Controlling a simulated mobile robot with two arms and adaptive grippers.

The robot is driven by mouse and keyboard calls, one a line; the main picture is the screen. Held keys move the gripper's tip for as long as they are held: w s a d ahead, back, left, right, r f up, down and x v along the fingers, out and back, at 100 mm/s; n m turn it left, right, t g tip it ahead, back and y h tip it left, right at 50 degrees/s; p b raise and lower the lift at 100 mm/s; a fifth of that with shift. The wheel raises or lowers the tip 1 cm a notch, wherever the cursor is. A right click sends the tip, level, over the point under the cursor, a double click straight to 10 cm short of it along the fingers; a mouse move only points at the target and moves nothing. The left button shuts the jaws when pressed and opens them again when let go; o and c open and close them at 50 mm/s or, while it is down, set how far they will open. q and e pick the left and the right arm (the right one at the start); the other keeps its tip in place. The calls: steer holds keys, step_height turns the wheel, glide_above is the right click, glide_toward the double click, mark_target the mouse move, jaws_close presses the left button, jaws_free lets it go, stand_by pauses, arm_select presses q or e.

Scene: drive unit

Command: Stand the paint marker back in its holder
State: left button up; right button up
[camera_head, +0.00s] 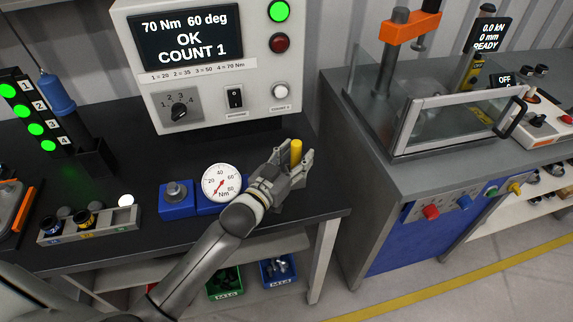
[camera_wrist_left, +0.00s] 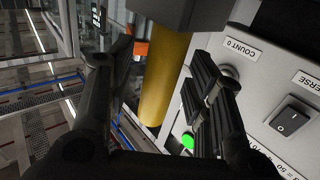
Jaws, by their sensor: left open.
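The yellow paint marker (camera_head: 296,152) stands roughly upright near the right end of the dark bench, among the fingers of my left gripper (camera_head: 290,168). In the left wrist view, which is upside down, the marker (camera_wrist_left: 164,80) runs between the spread fingers, with space visible on both sides. My left gripper is open around it. A wider dark grey piece (camera_wrist_left: 180,10) meets the marker's lower end; I cannot tell whether it is the holder or part of the marker. In the head view the gripper hides the marker's lower part. My right gripper is not in view.
A torque gauge (camera_head: 221,183) is close left of my gripper. The control box (camera_head: 215,60) stands behind it. A tray of sockets (camera_head: 88,224) lies at left. A grey bench with a clear-guarded press (camera_head: 452,122) stands to the right, across a gap.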

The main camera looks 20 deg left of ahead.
arm_select(q)
steer(key=v, duration=1.1)
steer(key=shift+s, duration=0.35)
steer(key=shift+a+f, duration=0.1)
